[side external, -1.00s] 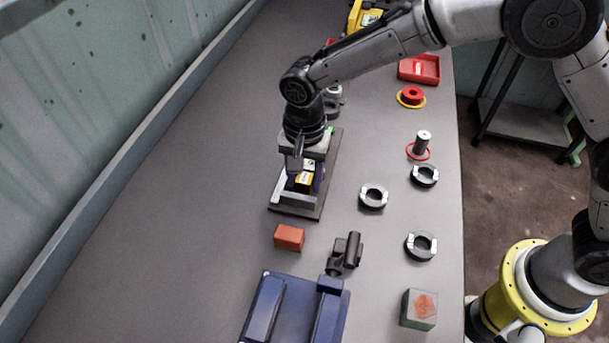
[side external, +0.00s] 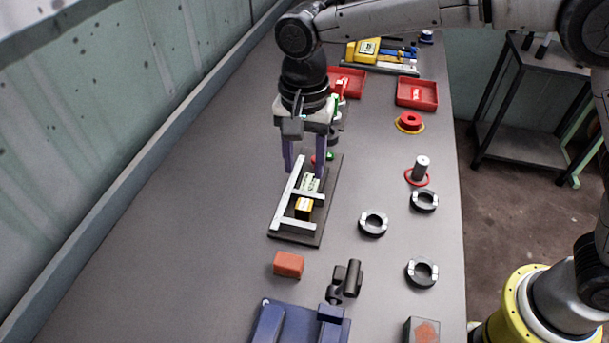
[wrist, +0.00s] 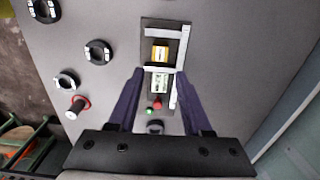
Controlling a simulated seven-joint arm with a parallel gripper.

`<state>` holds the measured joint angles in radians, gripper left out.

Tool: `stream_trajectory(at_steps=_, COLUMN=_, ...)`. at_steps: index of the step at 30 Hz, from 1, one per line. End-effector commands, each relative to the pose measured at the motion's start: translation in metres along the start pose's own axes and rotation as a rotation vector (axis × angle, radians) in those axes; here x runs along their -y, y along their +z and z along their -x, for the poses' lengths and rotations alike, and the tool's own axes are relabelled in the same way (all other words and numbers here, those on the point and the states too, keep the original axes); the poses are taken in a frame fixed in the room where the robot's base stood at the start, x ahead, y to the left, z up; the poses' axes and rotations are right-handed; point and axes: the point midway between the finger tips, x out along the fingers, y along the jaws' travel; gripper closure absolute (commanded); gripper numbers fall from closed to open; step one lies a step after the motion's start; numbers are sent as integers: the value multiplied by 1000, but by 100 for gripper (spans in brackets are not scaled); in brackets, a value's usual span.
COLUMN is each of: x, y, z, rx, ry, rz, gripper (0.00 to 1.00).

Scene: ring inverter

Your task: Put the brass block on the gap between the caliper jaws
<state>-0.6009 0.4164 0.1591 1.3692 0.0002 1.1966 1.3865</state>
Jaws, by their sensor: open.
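The brass block (side external: 304,208), yellow-orange with a pale mark, sits between the two pale cross jaws of the caliper (side external: 293,190) on a dark base plate. In the wrist view the block (wrist: 160,54) lies between the jaws; I cannot tell whether it touches both. My gripper (side external: 312,166) is raised above the caliper, fingers pointing down, open with nothing between them. In the wrist view its two dark fingers (wrist: 160,74) are spread wide on either side of the plate. A green-and-white display (wrist: 159,82) lies beside the nearer jaw.
An orange-red block (side external: 289,264) and a blue fixture (side external: 290,325) stand in front. Several dark rings with pale patches, such as one ring (side external: 373,223), lie to the right. Red trays (side external: 417,93) stand farther back. The bench left of the caliper is clear.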

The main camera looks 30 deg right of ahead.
Motion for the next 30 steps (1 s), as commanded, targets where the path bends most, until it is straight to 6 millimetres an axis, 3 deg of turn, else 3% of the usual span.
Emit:
stream_trajectory(at_steps=10, x=0, y=0, z=7, rx=0, ry=-1, rz=0, gripper=51)
stream_trajectory(at_steps=14, x=-12, y=-9, z=19, rx=-5, ry=-20, rz=23, gripper=51)
stream_trajectory(at_steps=17, x=-40, y=-26, z=41, rx=-18, ry=-59, rz=78, gripper=51)
stream_trajectory(at_steps=24, x=-149, y=-60, z=91, rx=-109, ry=-169, rz=292, gripper=51)
stream_trajectory(at_steps=30, x=-242, y=-60, z=102, rx=-233, ry=-221, rz=477, gripper=51)
